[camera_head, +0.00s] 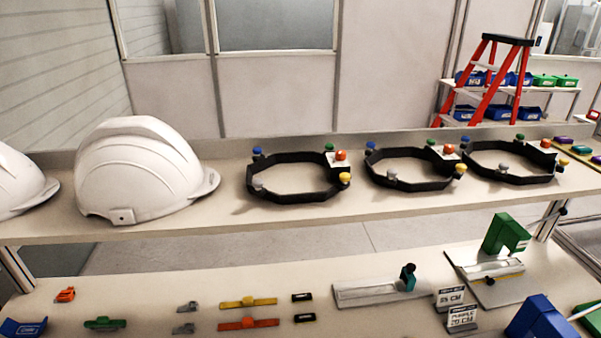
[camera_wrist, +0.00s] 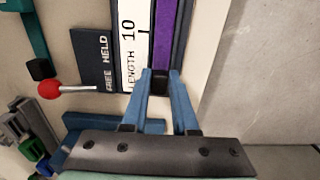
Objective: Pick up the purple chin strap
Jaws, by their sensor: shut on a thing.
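The purple chin strap (camera_wrist: 167,32) is in the wrist view, a long flat purple band running up from my gripper with a black end piece. My gripper (camera_wrist: 161,76) has two blue fingers, shut on the strap at its black end. The strap lies along a white "LENGTH 10" label (camera_wrist: 133,45) on its left. Its far end is cut off by the top of the view. I cannot tell whether it touches the surface beneath. My gripper does not show in the head view.
A dark "FREE HELD" plate (camera_wrist: 93,60) and a red ball knob (camera_wrist: 49,89) are left of the strap. In the head view, a white helmet shell (camera_head: 143,170) and black ring frames (camera_head: 293,193) stand on the upper shelf. Small straps and fixtures lie on the lower bench (camera_head: 215,285).

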